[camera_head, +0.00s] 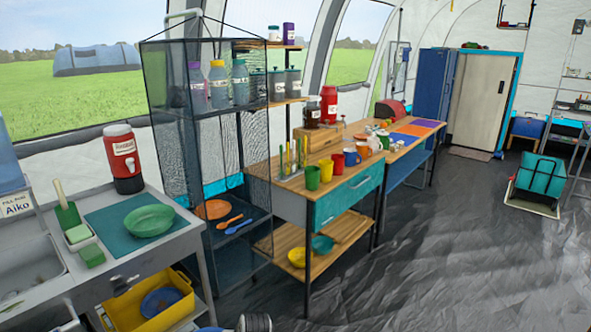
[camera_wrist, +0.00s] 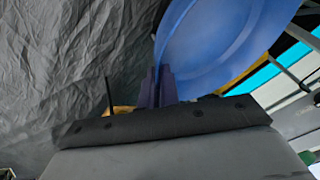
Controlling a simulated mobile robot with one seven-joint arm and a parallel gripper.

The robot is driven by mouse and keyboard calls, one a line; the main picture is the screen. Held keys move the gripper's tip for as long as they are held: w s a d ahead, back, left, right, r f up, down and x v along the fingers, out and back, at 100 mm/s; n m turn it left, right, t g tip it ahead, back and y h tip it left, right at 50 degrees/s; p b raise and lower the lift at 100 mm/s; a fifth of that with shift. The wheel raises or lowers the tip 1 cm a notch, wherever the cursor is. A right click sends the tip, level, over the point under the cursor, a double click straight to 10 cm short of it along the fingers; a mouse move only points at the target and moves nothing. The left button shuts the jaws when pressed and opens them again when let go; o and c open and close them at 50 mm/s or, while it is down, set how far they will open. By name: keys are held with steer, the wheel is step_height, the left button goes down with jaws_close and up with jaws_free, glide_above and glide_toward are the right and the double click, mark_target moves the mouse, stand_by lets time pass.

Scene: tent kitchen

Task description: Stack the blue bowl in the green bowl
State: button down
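The green bowl (camera_head: 148,220) sits upright on a teal mat (camera_head: 105,215) on the grey counter at the left in the head view. In the wrist view a large blue bowl (camera_wrist: 215,45) fills the upper right. My gripper (camera_wrist: 158,72) has its two dark fingers close together at the bowl's lower left rim and looks shut on it. My gripper is not clearly seen in the head view. A round blue dish (camera_head: 160,302) lies in a yellow tub (camera_head: 185,285) under the counter; I cannot tell if it is another bowl.
A red dispenser (camera_head: 123,160) stands behind the mat. A sink (camera_head: 25,265), a sponge (camera_head: 92,256) and a brush holder (camera_head: 68,218) are to its left. A dark mesh shelf (camera_head: 190,130) stands to the right of the counter. The dark floor (camera_head: 450,250) at the right is mostly clear.

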steer(key=s+d+f, duration=0.5)
steer(key=d, duration=0.3)
steer(key=s+d+f+m, duration=0.1)
steer(key=s+d+f, duration=0.4)
steer(key=d, duration=0.3)
steer(key=shift+d+f, duration=0.15)
steer(key=shift+f, duration=0.55)
